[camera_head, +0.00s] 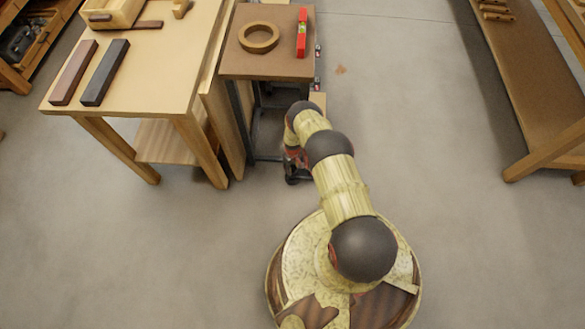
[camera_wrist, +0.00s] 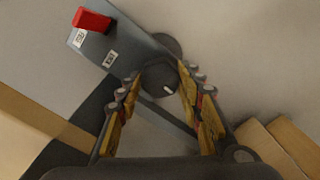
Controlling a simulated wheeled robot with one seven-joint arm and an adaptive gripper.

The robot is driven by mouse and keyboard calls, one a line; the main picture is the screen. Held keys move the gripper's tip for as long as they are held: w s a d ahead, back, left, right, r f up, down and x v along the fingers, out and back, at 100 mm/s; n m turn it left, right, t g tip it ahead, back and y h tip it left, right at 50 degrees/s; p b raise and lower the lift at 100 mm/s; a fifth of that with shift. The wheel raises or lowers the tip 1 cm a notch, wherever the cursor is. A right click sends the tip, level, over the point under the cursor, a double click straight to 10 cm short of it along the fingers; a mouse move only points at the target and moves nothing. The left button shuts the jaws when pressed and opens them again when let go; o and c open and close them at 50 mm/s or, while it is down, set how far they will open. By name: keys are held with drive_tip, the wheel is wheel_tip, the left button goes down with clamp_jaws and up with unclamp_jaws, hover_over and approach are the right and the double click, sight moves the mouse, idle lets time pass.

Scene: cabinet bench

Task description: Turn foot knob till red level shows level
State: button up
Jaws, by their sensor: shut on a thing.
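The red level (camera_head: 301,36) lies on the small brown-topped bench (camera_head: 268,68), near its right edge. Its vial is too small to read. The dark foot knob (camera_wrist: 158,80) with a white mark shows in the wrist view. My gripper (camera_wrist: 160,88) has its yellow fingers on either side of the knob and is shut on it. In the head view my arm reaches down beside the bench's lower frame, and my gripper is mostly hidden there.
A wooden ring (camera_head: 259,37) lies left of the level. A larger wooden table (camera_head: 140,85) with two dark bars stands left. A red block (camera_wrist: 92,20) sits by small labels on a grey bar (camera_wrist: 125,50). Another bench (camera_head: 530,80) stands right; floor between is clear.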

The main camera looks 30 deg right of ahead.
sight(293, 168)
idle(0.4)
drive_tip(key=o, duration=1.2)
drive_tip(key=shift+c, duration=0.2)
drive_tip(key=shift+r, duration=0.15)
wheel_tip(293, 168, up, 12)
drive_tip(key=shift+f, duration=0.2)
